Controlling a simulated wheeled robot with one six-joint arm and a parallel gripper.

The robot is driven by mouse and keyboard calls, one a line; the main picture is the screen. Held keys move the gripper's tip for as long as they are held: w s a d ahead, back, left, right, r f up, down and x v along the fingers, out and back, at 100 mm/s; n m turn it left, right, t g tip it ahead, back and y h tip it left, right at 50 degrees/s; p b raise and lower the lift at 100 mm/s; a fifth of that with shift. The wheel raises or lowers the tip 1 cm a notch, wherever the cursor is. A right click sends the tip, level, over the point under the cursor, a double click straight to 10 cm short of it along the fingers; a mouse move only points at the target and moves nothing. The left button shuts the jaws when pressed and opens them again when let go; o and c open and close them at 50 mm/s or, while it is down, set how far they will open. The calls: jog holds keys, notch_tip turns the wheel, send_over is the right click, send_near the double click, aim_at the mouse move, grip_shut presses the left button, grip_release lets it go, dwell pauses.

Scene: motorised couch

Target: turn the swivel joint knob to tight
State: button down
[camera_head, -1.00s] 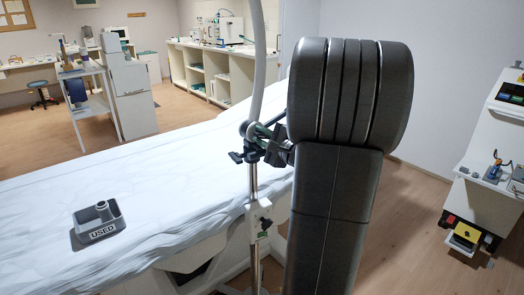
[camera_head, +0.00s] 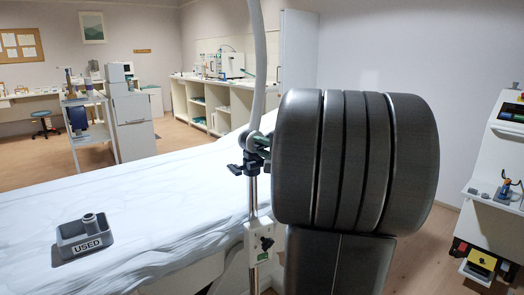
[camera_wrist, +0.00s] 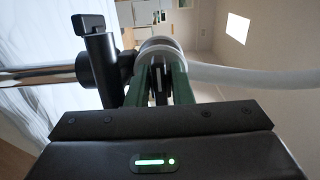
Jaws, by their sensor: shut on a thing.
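The swivel joint (camera_head: 252,142) sits on an upright metal pole (camera_head: 253,195) beside the couch, where a pale hose (camera_head: 258,60) rises from it. My gripper (camera_wrist: 160,66) has its green fingers closed around the swivel joint knob (camera_wrist: 158,78); only a dark strip of it shows between them. A pale round rim (camera_wrist: 160,46) of the joint shows just beyond the fingertips. The knob's turn angle and any tightness mark cannot be read.
A black clamp with a handle (camera_wrist: 97,60) stands close left of my fingers. The white-covered couch (camera_head: 150,170) fills the left, with a grey tray marked USED (camera_head: 84,237) on it. A lower black knob (camera_head: 266,243) sits on the pole. A white cart (camera_head: 490,200) stands right.

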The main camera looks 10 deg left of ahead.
jog(key=c, duration=1.3)
grip_release()
jog(key=shift+f, duration=0.1)
jog(key=shift+f, duration=0.1)
jog(key=shift+m+p, duration=0.3)
jog(key=shift+p, duration=0.35)
